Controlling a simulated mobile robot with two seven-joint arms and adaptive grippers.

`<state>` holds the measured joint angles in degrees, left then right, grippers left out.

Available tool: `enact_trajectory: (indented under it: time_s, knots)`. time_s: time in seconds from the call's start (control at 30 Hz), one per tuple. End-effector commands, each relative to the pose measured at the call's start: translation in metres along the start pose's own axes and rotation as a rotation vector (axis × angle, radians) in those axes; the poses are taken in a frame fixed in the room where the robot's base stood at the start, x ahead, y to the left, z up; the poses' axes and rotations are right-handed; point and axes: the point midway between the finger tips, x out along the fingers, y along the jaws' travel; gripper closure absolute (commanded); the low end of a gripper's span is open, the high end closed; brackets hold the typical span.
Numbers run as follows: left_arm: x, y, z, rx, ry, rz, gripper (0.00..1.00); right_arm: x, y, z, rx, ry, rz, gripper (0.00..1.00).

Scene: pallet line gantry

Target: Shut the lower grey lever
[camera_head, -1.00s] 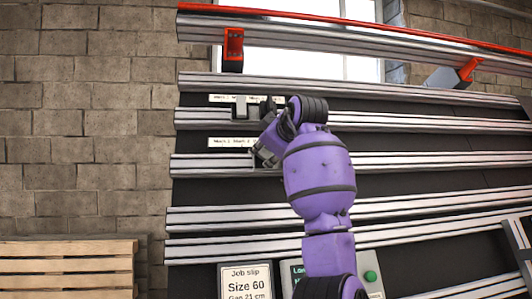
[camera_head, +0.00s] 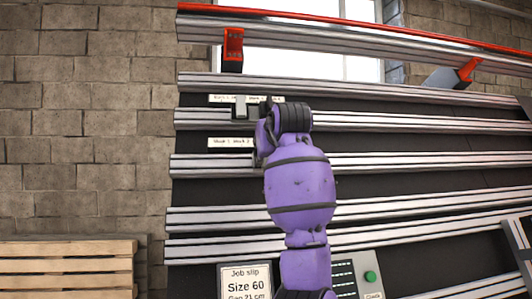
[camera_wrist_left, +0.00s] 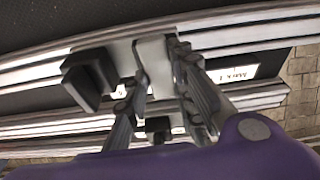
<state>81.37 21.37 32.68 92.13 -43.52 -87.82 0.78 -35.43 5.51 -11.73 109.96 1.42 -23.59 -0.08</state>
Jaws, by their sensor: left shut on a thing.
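The upper grey fitting (camera_head: 241,106) sits on the second silver rail in the head view, just left of my left wrist. The lower grey lever (camera_wrist_left: 153,58) shows in the left wrist view as a light grey piece on a rail, with a black block (camera_wrist_left: 88,78) beside it. My left gripper (camera_wrist_left: 160,52) is shut on this lever, one finger on each side. In the head view my purple wrist hides the lever and most of the fingers. I cannot tell the lever's exact angle. My right gripper is not in view.
Silver rails (camera_head: 420,160) cross the dark gantry panel. Small white labels (camera_head: 230,142) lie left of my wrist. An orange-and-black stop (camera_head: 232,48) hangs on the top rail. A job slip (camera_head: 244,282) and a green button (camera_head: 370,277) are below. Wooden pallets (camera_head: 65,270) stand at lower left.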

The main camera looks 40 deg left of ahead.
Motion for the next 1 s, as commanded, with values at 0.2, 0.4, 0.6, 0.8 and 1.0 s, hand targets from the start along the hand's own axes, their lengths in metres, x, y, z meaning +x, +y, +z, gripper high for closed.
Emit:
enact_trajectory:
  time_s: [0.2,0.4,0.6,0.8,1.0]
  knots:
    - [-0.0001,-0.0005,0.0001,0.052,-0.001,0.011,1.00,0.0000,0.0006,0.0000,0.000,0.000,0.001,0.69]
    - [-0.0001,-0.0002,0.0002,0.066,-0.001,0.014,1.00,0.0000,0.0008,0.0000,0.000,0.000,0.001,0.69]
    - [-0.0001,-0.0002,0.0002,0.067,-0.001,0.013,1.00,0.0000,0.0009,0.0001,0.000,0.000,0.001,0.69]
    - [0.0000,-0.0001,0.0002,0.067,-0.001,0.013,0.62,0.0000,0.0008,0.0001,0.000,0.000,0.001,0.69]
    - [0.0000,-0.0001,0.0002,0.065,-0.001,0.013,0.58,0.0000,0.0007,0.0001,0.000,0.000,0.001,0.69]
